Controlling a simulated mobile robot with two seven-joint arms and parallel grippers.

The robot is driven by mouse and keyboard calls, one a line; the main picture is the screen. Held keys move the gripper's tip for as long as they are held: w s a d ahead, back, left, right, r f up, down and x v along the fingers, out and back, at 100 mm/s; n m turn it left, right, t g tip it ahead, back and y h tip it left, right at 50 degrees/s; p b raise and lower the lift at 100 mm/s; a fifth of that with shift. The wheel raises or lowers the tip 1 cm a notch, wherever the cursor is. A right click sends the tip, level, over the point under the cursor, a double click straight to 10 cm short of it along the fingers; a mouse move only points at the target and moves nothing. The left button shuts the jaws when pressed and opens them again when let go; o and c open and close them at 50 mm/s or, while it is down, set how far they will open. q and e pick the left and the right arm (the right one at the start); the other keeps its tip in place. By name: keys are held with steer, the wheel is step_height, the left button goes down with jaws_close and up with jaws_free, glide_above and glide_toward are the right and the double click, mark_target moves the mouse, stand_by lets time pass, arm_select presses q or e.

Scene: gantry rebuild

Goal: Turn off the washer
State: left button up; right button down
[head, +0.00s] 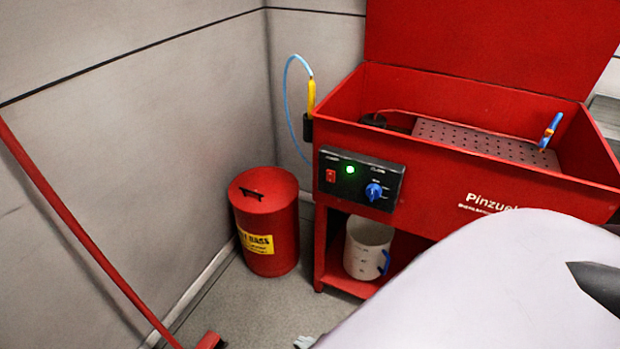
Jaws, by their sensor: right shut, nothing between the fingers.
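The washer (340,146) is a red parts washer with its lid raised. Its black control panel (347,197) is on the front left. The panel has a red switch (331,176), a lit green light (350,169) and a blue knob (374,192). The pale cover of my right arm fills the lower right and hides part of the washer's front. Only a small grey part of what looks like my right gripper (304,342) shows at the bottom edge, shut and well below the panel, touching nothing that I can see. My left gripper is not in view.
A red waste can (265,222) stands left of the washer. A white bucket (368,247) sits on the washer's lower shelf. A blue hose (287,90) loops by the washer's left side. A red pole (80,230) leans at the left. Grey floor between is clear.

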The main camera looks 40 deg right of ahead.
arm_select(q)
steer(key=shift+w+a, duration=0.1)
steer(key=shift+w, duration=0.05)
arm_select(e)
steer(key=shift+w+a, duration=0.1)
steer(key=shift+w, duration=0.05)
